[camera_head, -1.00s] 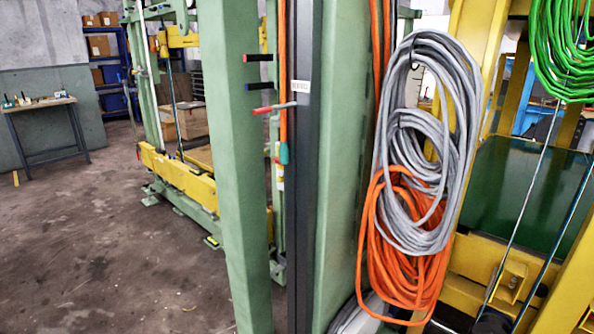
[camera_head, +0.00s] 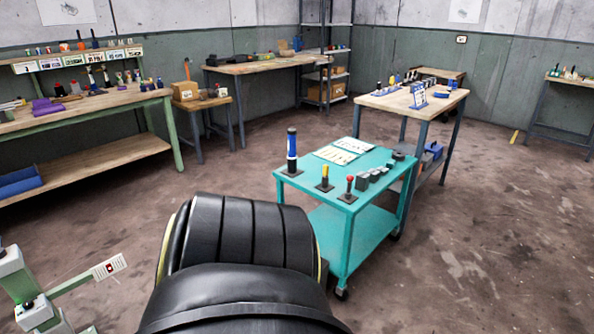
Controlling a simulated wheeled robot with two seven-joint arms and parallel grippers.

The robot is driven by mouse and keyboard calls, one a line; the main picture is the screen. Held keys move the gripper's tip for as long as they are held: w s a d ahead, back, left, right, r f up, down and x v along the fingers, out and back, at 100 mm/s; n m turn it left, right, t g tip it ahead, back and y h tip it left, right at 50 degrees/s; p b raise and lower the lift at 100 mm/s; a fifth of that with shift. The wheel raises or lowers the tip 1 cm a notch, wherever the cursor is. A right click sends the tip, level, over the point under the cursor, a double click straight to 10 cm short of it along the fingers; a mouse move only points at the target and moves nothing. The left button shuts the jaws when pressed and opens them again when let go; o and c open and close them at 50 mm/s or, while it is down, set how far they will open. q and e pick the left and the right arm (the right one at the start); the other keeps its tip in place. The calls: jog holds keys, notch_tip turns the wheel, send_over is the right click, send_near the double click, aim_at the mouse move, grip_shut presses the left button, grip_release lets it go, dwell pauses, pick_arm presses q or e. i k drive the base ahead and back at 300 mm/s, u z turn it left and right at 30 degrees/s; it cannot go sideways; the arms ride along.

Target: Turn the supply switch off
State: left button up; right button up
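I cannot pick out the supply switch for sure. A small light plate with a dark centre (camera_head: 461,39) is on the far wall, too small to tell whether it is a switch or how it is set. At the lower left, a white plate with a red mark (camera_head: 110,267) sits at the end of a pale green bar; its use is unclear. Neither of my grippers is in view.
A teal cart (camera_head: 345,196) with upright tools stands in the middle, near a wooden table (camera_head: 395,103). Workbenches (camera_head: 90,108) line the left and back walls. A black ribbed form (camera_head: 238,240) fills the bottom middle.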

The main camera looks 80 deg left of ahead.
aim_at(27, 306)
jog(key=u, duration=3.9)
jog(key=i, duration=1.7)
jog(key=z, duration=1.15)
jog(key=i, duration=0.5)
jog(key=u, duration=0.45)
